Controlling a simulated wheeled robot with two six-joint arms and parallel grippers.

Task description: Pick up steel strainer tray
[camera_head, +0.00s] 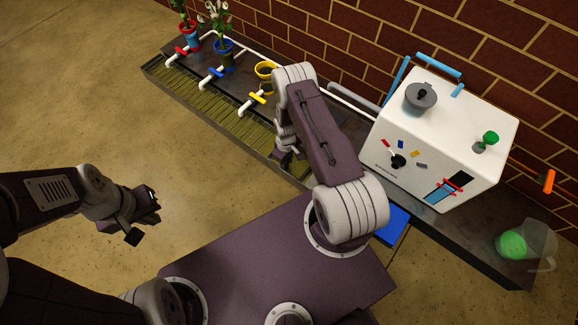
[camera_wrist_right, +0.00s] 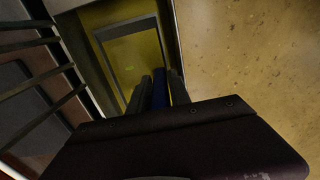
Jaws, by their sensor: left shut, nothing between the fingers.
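A long slatted grate (camera_head: 215,112) runs along the front of the dark bench and looks like the steel strainer tray; its right end is hidden behind my right arm. My right gripper (camera_head: 284,157) is low at the bench's front edge, beside the grate's right part. In the right wrist view its fingers (camera_wrist_right: 160,90) are close together, with a narrow blue strip between or behind them; whether they grip it is unclear. They point at a yellowish framed recess (camera_wrist_right: 135,58). My left gripper (camera_head: 146,216) is shut and empty over the floor at the left.
Potted plants (camera_head: 222,50), a yellow pot (camera_head: 266,73) and white pipes with coloured valves (camera_head: 212,80) stand behind the grate. A white box machine (camera_head: 440,140) and a clear jug with green contents (camera_head: 513,244) are at the right. Open floor (camera_head: 90,130) lies to the left.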

